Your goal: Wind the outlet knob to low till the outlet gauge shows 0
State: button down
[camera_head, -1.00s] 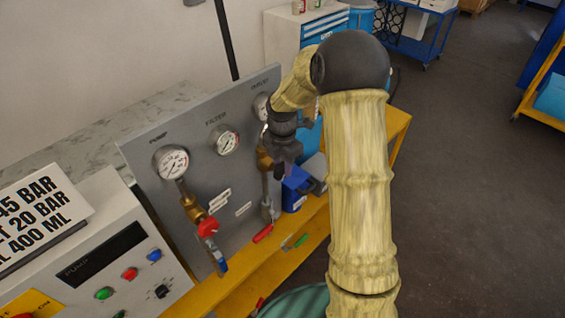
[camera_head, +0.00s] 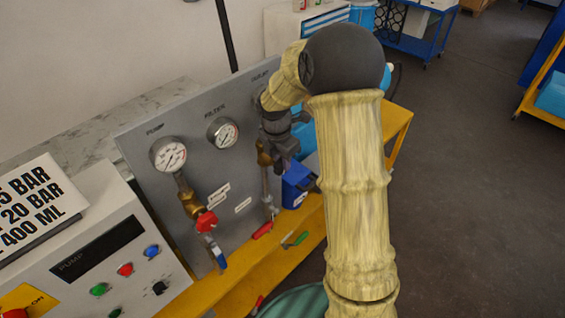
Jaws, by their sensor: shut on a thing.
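The grey panel (camera_head: 160,115) carries a pump gauge (camera_head: 168,154), a filter gauge (camera_head: 223,133) and an outlet column at the right. The outlet gauge is almost wholly hidden behind my arm, so I cannot read it. Below it, brass outlet fittings (camera_head: 263,153) show at the left of my gripper (camera_head: 287,160). My gripper is at the outlet column, shut on the outlet knob. The knob itself is hidden behind the jaws and wrist, so its turn cannot be seen.
A red-handled valve (camera_head: 206,221) sits under the pump gauge. A blue box (camera_head: 296,186) stands right of the panel on the yellow bench (camera_head: 240,283). A pump console (camera_head: 108,255) and sign (camera_head: 40,210) are at the left. The floor at the right is open.

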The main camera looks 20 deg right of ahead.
aim_at(278, 170)
jog(key=t+h+b, duration=0.1)
jog(key=b, duration=0.2)
jog(key=a+f+t+h+b, duration=0.1)
jog(key=h+b, duration=0.1)
jog(key=b, duration=0.1)
jog(key=shift+s, duration=0.15)
jog(key=h+b, duration=0.1)
jog(key=b, duration=0.2)
jog(key=t+h+b, duration=0.1)
jog(key=b, duration=0.2)
jog(key=shift+s+a+f+t+h, duration=0.1)
jog(key=shift+s+a+t+h, duration=0.05)
jog(key=shift+a+t+h, duration=0.2)
jog(key=t+h+b, duration=0.1)
jog(key=h+b, duration=0.1)
jog(key=b, duration=0.1)
jog(key=t+h+b, duration=0.1)
jog(key=h+b, duration=0.1)
jog(key=b, duration=0.1)
jog(key=shift+s+a+f, duration=0.2)
jog(key=shift+r+t+h+b, duration=0.15)
jog(key=shift+t+h+b, duration=0.2)
jog(key=shift+h+b, duration=0.5)
jog(key=c, duration=1.5)
grip_release()
jog(key=shift+c, duration=0.2)
jog(key=shift+s, duration=0.1)
